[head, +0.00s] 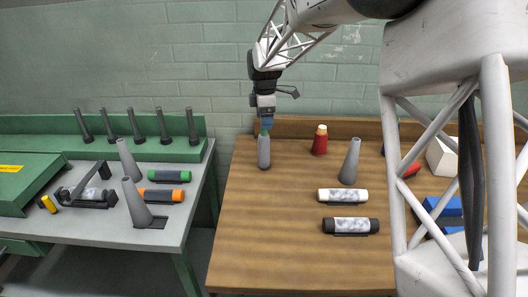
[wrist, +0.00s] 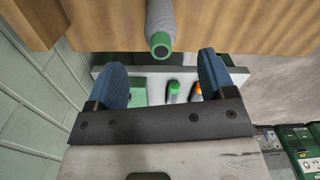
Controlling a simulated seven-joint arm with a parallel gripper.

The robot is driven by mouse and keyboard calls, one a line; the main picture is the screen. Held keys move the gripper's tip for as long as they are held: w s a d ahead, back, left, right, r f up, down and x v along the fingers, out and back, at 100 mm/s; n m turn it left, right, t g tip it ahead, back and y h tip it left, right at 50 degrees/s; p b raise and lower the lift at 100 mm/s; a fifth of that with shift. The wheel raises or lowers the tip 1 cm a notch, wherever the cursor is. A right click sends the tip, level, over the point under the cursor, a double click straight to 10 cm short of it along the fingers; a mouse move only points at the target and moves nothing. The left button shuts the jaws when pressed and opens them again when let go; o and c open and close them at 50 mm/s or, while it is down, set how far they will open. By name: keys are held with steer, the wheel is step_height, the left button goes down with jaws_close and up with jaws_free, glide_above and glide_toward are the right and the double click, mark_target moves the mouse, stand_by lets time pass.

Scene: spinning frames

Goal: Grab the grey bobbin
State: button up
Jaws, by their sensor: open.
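The grey bobbin (head: 264,153) with a green top stands upright on the wooden table near its back left. In the wrist view the bobbin (wrist: 161,16) shows at the top centre, its green end facing the camera. My gripper (head: 266,123) is just above the bobbin's top in the head view. In the wrist view my gripper (wrist: 162,62) is open, its two blue fingers spread apart with nothing between them. The bobbin lies beyond the fingertips, roughly centred on the gap. The gripper partly hides its top in the head view.
A red bobbin (head: 320,141), a grey cone (head: 350,162), a white roll (head: 343,195) and a black roll (head: 351,225) are to the right on the wooden table (head: 260,245). A grey table (head: 90,235) with cones and rolls stands left. The front left of the wooden table is clear.

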mark_target(264, 134)
steer(key=shift+f, duration=0.15)
steer(key=shift+f, duration=1.15)
steer(key=shift+f, duration=0.15)
steer(key=shift+f, duration=2.45)
steer(key=shift+c, duration=0.3)
steer(key=c, duration=1.2)
